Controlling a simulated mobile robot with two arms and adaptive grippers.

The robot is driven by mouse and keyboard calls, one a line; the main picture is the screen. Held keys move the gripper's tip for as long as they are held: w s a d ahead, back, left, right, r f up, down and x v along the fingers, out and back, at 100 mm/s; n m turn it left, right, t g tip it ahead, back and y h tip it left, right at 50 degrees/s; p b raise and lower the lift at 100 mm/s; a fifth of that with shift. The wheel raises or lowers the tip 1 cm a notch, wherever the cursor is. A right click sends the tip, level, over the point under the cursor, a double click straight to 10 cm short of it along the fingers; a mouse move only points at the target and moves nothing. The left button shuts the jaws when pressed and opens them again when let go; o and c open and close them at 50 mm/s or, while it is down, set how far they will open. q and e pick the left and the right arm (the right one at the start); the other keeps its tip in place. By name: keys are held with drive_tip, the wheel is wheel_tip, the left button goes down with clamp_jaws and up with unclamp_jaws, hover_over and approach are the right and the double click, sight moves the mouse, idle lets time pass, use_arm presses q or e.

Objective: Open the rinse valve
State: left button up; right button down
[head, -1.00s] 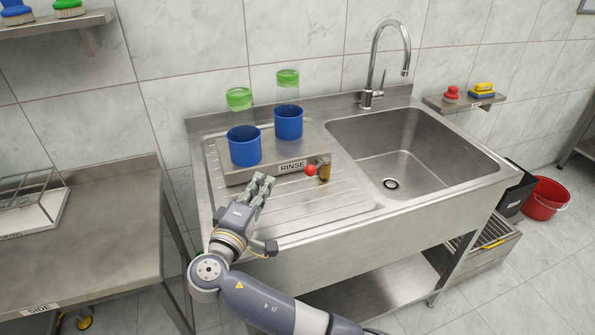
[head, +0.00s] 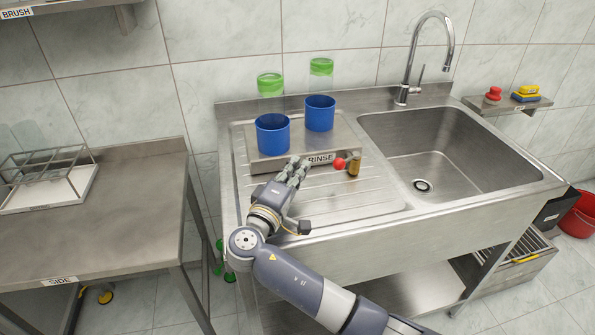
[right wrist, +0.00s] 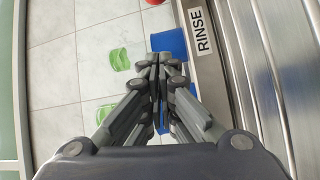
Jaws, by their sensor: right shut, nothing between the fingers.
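The rinse valve is at the front right of the steel rinse block (head: 262,163), beside its RINSE label. It shows a red ball knob (head: 339,163) and a brass-coloured body (head: 353,167). My right gripper (head: 298,163) is shut and empty, in front of the block and left of the red knob, apart from it. In the right wrist view the fingertips (right wrist: 157,62) are together, left of the RINSE label (right wrist: 201,31); I cannot make out the valve there. My left gripper is not in view.
Two blue cups (head: 273,134) stand on the block, with clear green-banded vessels (head: 271,85) behind. The sink basin (head: 440,155) and tap (head: 403,95) are to the right. A steel side table (head: 110,225) with a wire rack stands left. The ribbed drainboard (head: 370,195) is clear.

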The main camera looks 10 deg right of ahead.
sight(348, 159)
drive_tip(key=x, duration=0.6)
drive_tip(key=shift+d+r+p, duration=0.1)
drive_tip(key=shift+p, duration=0.3)
drive_tip(key=shift+s+d+f+p, duration=0.15)
drive_tip(key=shift+s+d+p, duration=0.25)
drive_tip(key=shift+s+d, duration=0.15)
drive_tip(key=shift+s+d+f+p, duration=0.15)
drive_tip(key=shift+s+d+p, duration=0.3)
drive_tip(key=shift+s, duration=0.1)
drive_tip(key=shift+s+d+f, duration=0.1)
drive_tip(key=shift+s+d, duration=0.1)
drive_tip(key=shift+s, duration=0.2)
drive_tip(key=shift+f, duration=0.1)
drive_tip(key=shift+s+d+n+t+y, duration=0.15)
drive_tip(key=shift+s+n+t+y, duration=0.15)
drive_tip(key=shift+s+n+y, duration=0.1)
